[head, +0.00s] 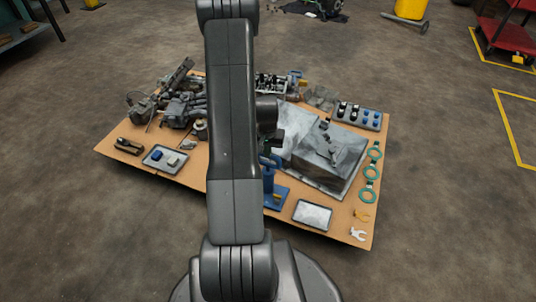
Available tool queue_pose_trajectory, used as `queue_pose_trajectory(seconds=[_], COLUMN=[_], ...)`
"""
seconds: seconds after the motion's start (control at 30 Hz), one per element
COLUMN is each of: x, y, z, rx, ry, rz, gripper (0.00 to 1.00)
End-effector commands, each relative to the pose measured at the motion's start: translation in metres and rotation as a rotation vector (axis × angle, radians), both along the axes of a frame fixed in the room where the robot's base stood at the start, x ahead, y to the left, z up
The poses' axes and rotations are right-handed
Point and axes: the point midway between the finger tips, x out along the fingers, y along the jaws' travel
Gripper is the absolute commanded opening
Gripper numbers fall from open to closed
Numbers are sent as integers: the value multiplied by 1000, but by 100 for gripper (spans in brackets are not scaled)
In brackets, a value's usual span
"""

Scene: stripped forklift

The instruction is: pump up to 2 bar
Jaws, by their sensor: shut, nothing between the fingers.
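A blue device that looks like a hand pump (268,181) stands on a blue base near the front middle of the brown board. It is partly hidden behind my arm. Its blue handle (271,160) shows just right of the arm. My gripper (277,145) is small and dark in the head view, just above and beside the handle. It is shut and empty. I cannot tell whether it touches the handle. No gauge or pressure reading can be made out.
The brown board (215,186) lies on the floor. A large grey metal housing (328,152) is close right of the gripper. Dark machine parts (182,110) crowd the back left. Green rings (370,172) line the right edge. Grey trays (313,214) lie in front and left (165,158).

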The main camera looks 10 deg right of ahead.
Motion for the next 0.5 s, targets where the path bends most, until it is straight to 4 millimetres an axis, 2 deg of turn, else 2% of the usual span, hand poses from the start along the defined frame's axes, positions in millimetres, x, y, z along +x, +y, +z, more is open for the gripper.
queue_pose_trajectory(seconds=[0.03,0.17,0.2,0.37,0.5], x=[0,0,1,0,-13], y=[0,0,0,0,6], z=[-13,-28,-21,-20,-16], rx=[0,0,0,-1,1], ry=[0,-1,-2,-2,2], rz=[0,0,0,0,0], gripper=[0,0,0,0,0])
